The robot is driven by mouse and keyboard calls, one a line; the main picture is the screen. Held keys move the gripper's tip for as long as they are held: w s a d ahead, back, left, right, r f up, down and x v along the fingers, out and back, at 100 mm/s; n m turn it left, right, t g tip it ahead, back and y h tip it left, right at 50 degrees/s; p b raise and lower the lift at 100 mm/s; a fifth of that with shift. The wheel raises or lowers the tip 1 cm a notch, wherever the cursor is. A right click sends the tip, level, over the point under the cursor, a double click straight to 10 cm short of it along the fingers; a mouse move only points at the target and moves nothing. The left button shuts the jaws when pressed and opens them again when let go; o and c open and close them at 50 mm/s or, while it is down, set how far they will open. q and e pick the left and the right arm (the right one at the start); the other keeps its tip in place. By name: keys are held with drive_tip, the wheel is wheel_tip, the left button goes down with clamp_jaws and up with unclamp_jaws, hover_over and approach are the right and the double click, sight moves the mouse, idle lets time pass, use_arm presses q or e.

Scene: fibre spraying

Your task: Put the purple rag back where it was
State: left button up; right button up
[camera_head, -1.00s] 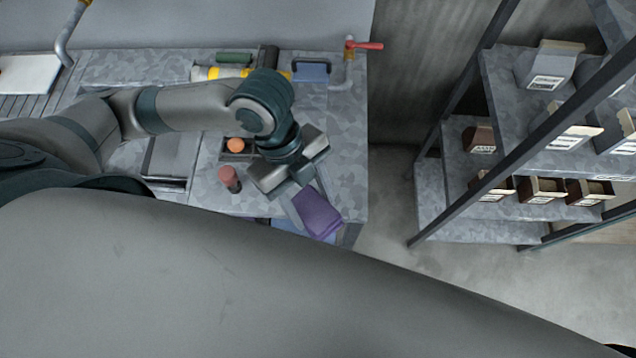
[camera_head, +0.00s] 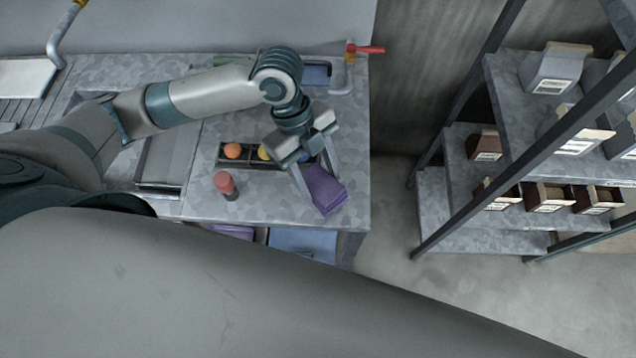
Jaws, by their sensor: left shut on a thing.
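The purple rag (camera_head: 325,189) is folded and hangs between the fingers of my left gripper (camera_head: 318,182) near the right end of the speckled grey counter (camera_head: 355,115). My left gripper is shut on it. Whether the rag touches the counter top, I cannot tell. Below the counter's front edge, a purple patch (camera_head: 234,231) and a blue surface (camera_head: 302,243) show, partly hidden by my own body. My right gripper is not in view.
A red-capped bottle (camera_head: 224,186) stands left of the rag. A dark tray (camera_head: 237,160) with an orange ball and a yellow ball lies behind. A red-handled tap (camera_head: 364,49) is at the back. A shelf rack (camera_head: 447,200) with bins stands to the right, across an open floor.

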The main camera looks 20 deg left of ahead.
sight(318, 187)
use_arm(q)
drive_tip(key=shift+f, duration=0.1)
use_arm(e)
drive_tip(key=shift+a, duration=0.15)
use_arm(q)
drive_tip(key=shift+f, duration=0.35)
wheel_tip(318, 187, down, 2)
drive_tip(key=shift+p, duration=0.6)
drive_tip(key=shift+f, duration=0.55)
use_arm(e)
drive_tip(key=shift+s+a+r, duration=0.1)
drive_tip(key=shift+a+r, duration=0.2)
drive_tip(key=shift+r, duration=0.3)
use_arm(q)
drive_tip(key=shift+f, duration=0.1)
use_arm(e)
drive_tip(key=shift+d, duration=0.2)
use_arm(q)
drive_tip(key=o, duration=1)
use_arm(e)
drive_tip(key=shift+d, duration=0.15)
